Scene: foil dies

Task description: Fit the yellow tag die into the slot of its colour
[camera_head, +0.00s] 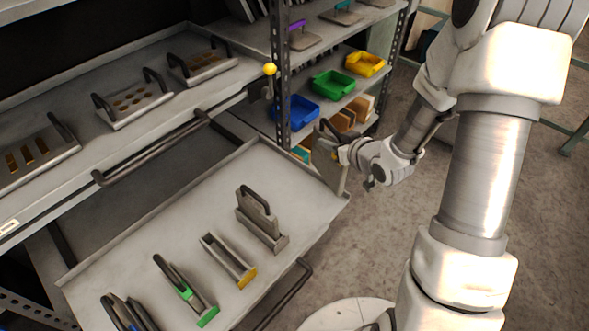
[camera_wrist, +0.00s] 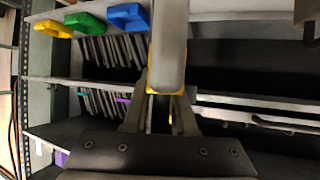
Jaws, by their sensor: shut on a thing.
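The yellow tag die (camera_head: 326,160) is a grey plate with a dark handle and a little yellow. My gripper (camera_head: 344,156) is shut on it and holds it in the air past the right corner of the tray. In the wrist view the die (camera_wrist: 169,55) stands edge-on between the fingers, with yellow along its edges. The yellow-marked slot (camera_head: 227,260) is an open, empty grey holder on the pulled-out tray, with a yellow front end. It lies to the lower left of my gripper, clearly apart from the die.
On the tray (camera_head: 130,235), a green-marked holder (camera_head: 190,290) and a blue-marked one (camera_head: 130,315) hold dies. Another die (camera_head: 258,215) stands upright right of the yellow slot. A shelf post (camera_head: 283,70) and coloured bins (camera_head: 333,84) stand behind.

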